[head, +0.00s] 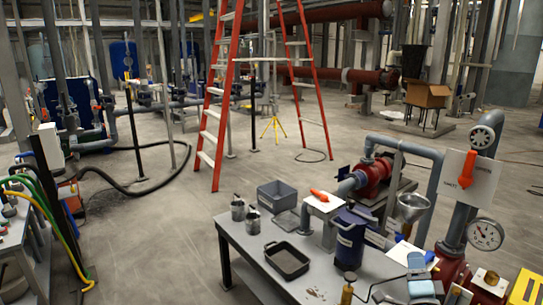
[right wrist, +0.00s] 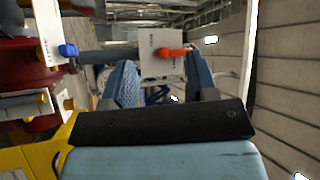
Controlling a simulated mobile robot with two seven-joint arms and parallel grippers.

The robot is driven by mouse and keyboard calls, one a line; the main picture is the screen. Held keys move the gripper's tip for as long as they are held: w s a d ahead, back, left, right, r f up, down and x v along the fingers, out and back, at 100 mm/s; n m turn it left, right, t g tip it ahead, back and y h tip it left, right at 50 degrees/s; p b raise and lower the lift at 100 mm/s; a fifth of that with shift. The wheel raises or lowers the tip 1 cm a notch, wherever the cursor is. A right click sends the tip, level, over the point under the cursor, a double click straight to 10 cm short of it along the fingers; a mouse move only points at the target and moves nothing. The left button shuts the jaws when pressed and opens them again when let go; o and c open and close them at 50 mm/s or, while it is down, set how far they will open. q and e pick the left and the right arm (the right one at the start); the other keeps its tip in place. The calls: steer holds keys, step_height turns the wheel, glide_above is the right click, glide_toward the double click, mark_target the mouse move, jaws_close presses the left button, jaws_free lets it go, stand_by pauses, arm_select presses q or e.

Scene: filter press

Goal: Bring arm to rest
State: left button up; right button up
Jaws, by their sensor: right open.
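My right gripper (head: 417,262) is at the lower right of the head view, at the right end of the grey worktable (head: 235,240). In the right wrist view its two blue fingers (right wrist: 160,65) stand apart with nothing held between them. Beyond the fingers is a white plate (right wrist: 155,66) with a red handle (right wrist: 172,52); I cannot tell how far off it is. My left gripper does not show.
On the worktable are a black tray (head: 287,260), a grey bin (head: 277,195), metal canisters (head: 252,220) and a dark blue container (head: 352,235). A red stepladder (head: 213,110) stands on open floor behind.

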steer(key=s+a+f+n+g+y+p, duration=0.1)
steer(key=s+a+f+n, duration=0.4)
steer(key=s, duration=0.5)
steer(key=s+a+f+n+g+y+p, duration=0.1)
steer(key=s+a+f+n+g+y, duration=0.3)
steer(key=s+f+n, duration=0.4)
steer(key=s+a+f+n+g+y+p, duration=0.1)
steer(key=s+a+f+n+g+y, duration=0.2)
steer(key=s, duration=1.1)
steer(key=a+f+n+g, duration=0.1)
steer(key=a+f+n, duration=0.2)
steer(key=f, duration=0.3)
steer(key=shift+a+f+g, duration=0.2)
steer(key=shift+a+g, duration=0.2)
steer(key=shift+a, duration=0.4)
steer(key=shift+s, duration=0.1)
